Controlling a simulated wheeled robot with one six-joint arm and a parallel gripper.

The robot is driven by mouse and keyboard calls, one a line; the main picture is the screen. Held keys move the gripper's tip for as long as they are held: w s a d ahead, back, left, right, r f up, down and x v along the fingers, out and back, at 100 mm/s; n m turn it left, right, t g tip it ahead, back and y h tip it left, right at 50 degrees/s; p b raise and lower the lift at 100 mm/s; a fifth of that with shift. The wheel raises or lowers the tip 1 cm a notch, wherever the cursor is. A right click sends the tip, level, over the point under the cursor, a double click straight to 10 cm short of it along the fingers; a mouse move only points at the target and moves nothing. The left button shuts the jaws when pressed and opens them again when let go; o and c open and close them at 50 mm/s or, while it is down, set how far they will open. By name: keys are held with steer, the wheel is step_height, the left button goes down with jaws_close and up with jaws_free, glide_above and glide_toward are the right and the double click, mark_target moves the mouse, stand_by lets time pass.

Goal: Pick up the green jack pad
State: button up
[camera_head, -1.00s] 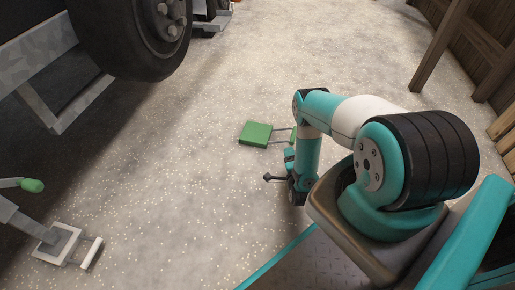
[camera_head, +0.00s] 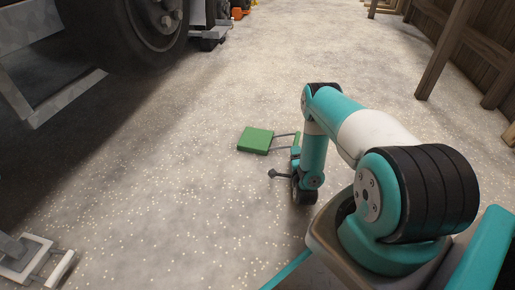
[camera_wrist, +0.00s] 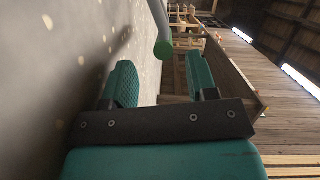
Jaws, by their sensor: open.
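The green jack pad (camera_head: 255,140) lies flat on the speckled ground in the head view. Two thin grey rods run from it to the right, to a green grip (camera_head: 297,139). My gripper (camera_head: 285,164) is low beside the grip, on its near side, partly hidden by my arm. In the wrist view my gripper (camera_wrist: 161,80) is open and empty, with a teal finger on each side. The round end of the green grip (camera_wrist: 163,49) shows ahead, between the finger lines and nearer the right finger. The pad's block is not clear there.
A trailer wheel (camera_head: 125,30) and grey frame (camera_head: 60,95) stand at the upper left. A metal jack foot (camera_head: 30,258) is at the lower left. A wooden fence with posts (camera_head: 440,55) is at the right. The ground around the pad is clear.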

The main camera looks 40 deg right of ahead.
mark_target(294, 144)
steer(key=shift+w+d+f, duration=0.1)
steer(key=shift+w+d, duration=0.3)
steer(key=shift+w, duration=0.15)
steer(key=b+x, duration=0.4)
steer(key=b, duration=0.1)
steer(key=shift+w+d, duration=0.1)
steer(key=shift+w, duration=0.1)
steer(key=shift+w+d, duration=0.2)
steer(key=shift+w, duration=0.15)
steer(key=shift+r, duration=0.25)
jaws_close()
